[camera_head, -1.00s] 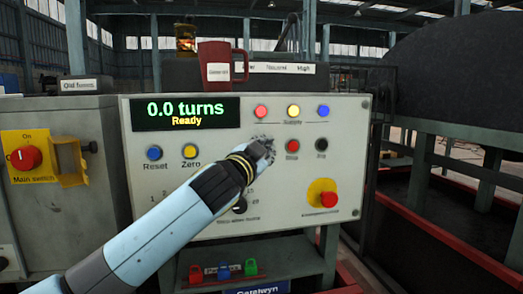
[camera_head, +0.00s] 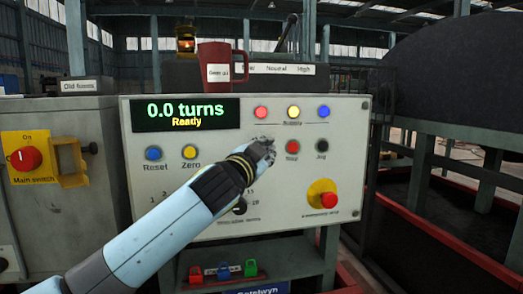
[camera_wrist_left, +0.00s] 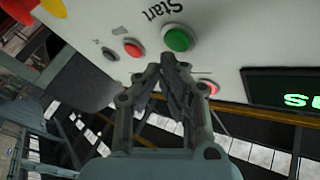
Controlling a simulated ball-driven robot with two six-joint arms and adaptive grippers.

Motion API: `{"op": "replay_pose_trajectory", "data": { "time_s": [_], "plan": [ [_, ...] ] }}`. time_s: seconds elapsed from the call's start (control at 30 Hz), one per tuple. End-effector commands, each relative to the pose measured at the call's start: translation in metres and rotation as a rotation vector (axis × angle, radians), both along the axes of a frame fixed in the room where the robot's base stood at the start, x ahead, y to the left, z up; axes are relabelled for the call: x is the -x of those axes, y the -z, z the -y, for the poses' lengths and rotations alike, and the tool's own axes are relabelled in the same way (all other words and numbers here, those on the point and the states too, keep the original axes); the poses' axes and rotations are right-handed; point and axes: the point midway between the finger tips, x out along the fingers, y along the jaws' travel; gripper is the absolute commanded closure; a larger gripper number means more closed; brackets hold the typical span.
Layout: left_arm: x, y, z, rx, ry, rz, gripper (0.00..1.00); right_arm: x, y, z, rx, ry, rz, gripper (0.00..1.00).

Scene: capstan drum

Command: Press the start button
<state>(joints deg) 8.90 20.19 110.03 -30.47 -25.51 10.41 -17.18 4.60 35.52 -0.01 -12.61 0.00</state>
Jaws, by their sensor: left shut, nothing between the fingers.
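The green start button (camera_wrist_left: 177,39), labelled "Start", sits on the pale control panel (camera_head: 225,215). It shows in the left wrist view; in the head view my left gripper hides it. My left gripper (camera_head: 268,144) is shut and empty, its tips close to the panel, left of the red stop button (camera_head: 292,146). In the left wrist view the closed fingertips (camera_wrist_left: 170,62) are just below the green button in the picture. I cannot tell whether they touch it. The display (camera_head: 186,114) reads "0.0 turns" and "Ready". My right gripper is not in view.
Blue Reset (camera_head: 153,153) and yellow Zero (camera_head: 189,151) buttons are on the left of the panel. A black Jog button (camera_head: 321,146) is right of stop, and a red mushroom button (camera_head: 328,199) is below. A red mug (camera_head: 217,68) stands above the panel.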

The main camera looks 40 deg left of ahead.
Motion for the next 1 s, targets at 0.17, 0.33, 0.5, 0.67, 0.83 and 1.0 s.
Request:
{"op": "replay_pose_trajectory", "data": {
  "time_s": [0.17,0.33,0.5,0.67,0.83,1.0],
  "plan": [
    [0.0,0.0,0.0,0.0,0.0,0.0,1.0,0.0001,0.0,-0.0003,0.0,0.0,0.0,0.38],
    [-0.0014,-0.0003,-0.0015,0.0,0.0,0.0,1.0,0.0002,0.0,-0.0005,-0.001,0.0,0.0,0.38],
    [-0.005,-0.0006,-0.0058,0.0,0.0,0.0,1.0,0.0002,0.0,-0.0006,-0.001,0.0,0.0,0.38],
    [-0.0055,-0.0004,-0.0065,0.001,0.0,0.0,1.0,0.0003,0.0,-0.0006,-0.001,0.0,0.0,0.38],
    [-0.0055,-0.0004,-0.0065,0.0,0.0,0.0,1.0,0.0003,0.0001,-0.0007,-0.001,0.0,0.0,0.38],
    [-0.0061,-0.0004,-0.0073,0.0,0.0,0.0,1.0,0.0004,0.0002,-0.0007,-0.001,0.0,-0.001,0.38]
  ]
}}
